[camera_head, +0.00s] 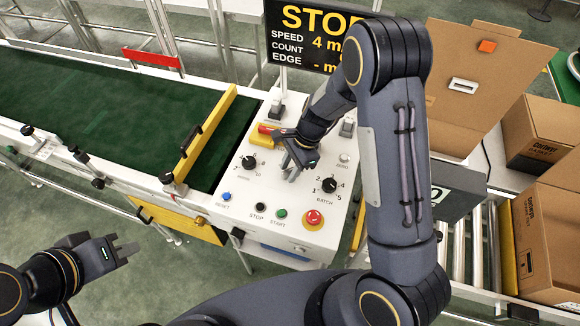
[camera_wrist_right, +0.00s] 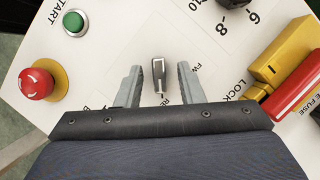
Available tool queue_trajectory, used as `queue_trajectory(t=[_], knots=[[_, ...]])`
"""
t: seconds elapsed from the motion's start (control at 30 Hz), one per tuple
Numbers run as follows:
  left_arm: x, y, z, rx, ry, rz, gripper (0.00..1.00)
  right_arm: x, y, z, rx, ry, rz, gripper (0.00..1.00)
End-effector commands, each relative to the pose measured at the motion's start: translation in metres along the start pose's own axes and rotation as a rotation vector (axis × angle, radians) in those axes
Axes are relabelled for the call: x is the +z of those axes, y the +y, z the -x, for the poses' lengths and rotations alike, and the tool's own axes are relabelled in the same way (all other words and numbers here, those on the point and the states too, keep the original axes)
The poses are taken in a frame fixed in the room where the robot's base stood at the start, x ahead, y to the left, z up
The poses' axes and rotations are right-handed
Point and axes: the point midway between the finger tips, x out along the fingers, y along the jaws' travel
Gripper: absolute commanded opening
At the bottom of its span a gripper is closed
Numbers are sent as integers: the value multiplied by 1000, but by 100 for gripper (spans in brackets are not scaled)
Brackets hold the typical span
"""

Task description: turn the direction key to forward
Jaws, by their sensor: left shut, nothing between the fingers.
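The direction key (camera_wrist_right: 158,74) is a small grey metal handle on the white control panel (camera_head: 232,178). In the right wrist view it stands between the two fingers of my right gripper (camera_wrist_right: 159,84), with a gap on each side. Parts of the FW and RE labels show beside it, partly covered by the fingers. My right gripper is open, low over the panel; in the head view it (camera_head: 292,167) covers the key, so its pointing direction is unclear there. My left gripper (camera_head: 128,250) is shut and empty, away from the panel at the lower left.
A red emergency button (camera_head: 313,218), a green start button (camera_head: 281,213), a batch knob (camera_head: 329,185) and a red-and-yellow lock switch (camera_head: 262,138) surround the key. A green conveyor belt (camera_head: 95,100) lies left. Cardboard boxes (camera_head: 545,235) stand right. A STOP display (camera_head: 300,45) stands behind.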

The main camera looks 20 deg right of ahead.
Motion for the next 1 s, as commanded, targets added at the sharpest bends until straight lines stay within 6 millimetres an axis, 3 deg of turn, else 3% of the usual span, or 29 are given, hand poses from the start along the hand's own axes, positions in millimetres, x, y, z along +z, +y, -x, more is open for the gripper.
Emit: queue_trajectory(t=[0.13,0.4,0.77,1.0], knots=[[0,0,0,0,0,0,0,0,0,0,0,0,0,35],[0,0,0,0,0,0,0,0,0,0,0,0,0,0],[0,0,0,0,0,0,0,0,-1,0,12,-1,30,0],[1,-1,-2,0,0,0,0,0,-2,-1,62,-1,150,0]])
